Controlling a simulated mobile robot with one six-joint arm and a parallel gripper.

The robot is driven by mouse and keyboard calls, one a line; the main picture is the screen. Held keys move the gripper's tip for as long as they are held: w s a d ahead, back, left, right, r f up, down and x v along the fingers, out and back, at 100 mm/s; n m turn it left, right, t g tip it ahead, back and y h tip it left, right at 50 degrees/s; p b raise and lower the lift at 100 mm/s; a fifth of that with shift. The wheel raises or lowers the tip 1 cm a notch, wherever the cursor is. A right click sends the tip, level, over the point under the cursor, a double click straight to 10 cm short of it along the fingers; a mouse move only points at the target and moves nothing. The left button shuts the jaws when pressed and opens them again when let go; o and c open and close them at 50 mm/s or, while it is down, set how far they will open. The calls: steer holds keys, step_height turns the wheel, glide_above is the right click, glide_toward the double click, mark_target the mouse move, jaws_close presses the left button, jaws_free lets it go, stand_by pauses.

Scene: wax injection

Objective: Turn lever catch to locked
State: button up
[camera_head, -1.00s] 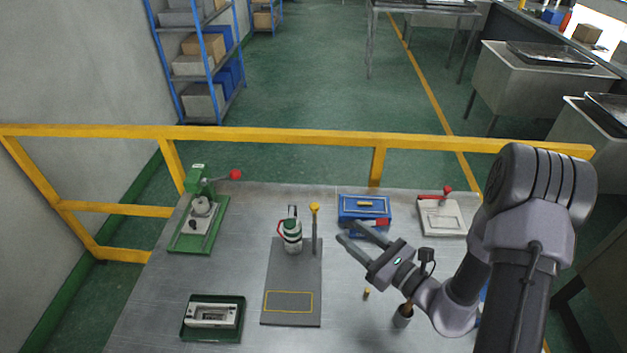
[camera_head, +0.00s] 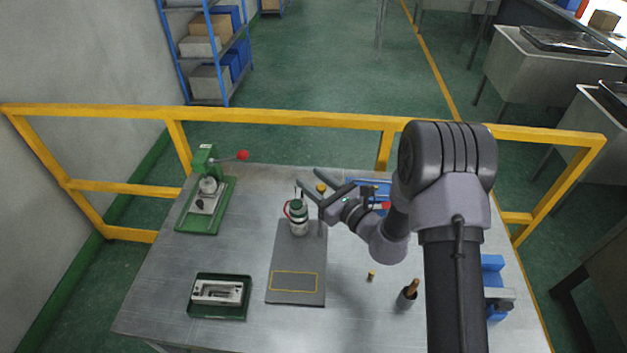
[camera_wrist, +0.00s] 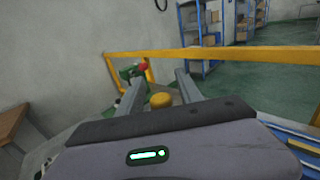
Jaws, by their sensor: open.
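A green fixture (camera_head: 206,200) with a lever ending in a red ball (camera_head: 243,155) stands at the back left of the table; I cannot tell whether this is the lever catch or whether it is locked. Its red ball also shows in the wrist view (camera_wrist: 144,69). My gripper (camera_head: 308,176) is open and empty above the middle of the table. A yellow knob (camera_head: 321,188) on a post sits below and between the open fingers in the wrist view (camera_wrist: 161,100), with no visible contact. My arm hides the table's back right.
A blue box (camera_head: 383,190) is partly behind my arm.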

jaws_close()
steer(key=shift+n+g+y+b, duration=0.3)
steer(key=shift+g, duration=0.1)
steer(key=n+g+y, duration=0.1)
steer(key=n+g+y+b, duration=0.1)
steer(key=shift+s+a+f+g+b, duration=0.15)
steer(key=shift+s+g+b, duration=0.15)
steer(key=shift+g, duration=0.1)
steer(key=shift+s+a+n+g+y+b, duration=0.15)
steer(key=shift+s+n+g+b, duration=0.3)
steer(key=shift+n+g+b, duration=1.7)
steer(key=shift+s+d+n+g+y+b, duration=0.1)
steer(key=shift+s+n+g+y+b, duration=0.45)
steer(key=shift+n+g, duration=1.8)
steer(key=shift+s+a+n+g+h+b, duration=0.1)
steer(key=shift+s+n+g+b, duration=0.2)
steer(key=shift+n+g+b, duration=2.1)
steer(key=m+g+p, duration=0.1)
steer(key=m+g, duration=0.1)
steer(key=shift+r+m+p, duration=0.2)
steer(key=shift+m+p, duration=0.1)
steer(key=shift+m, duration=0.1)
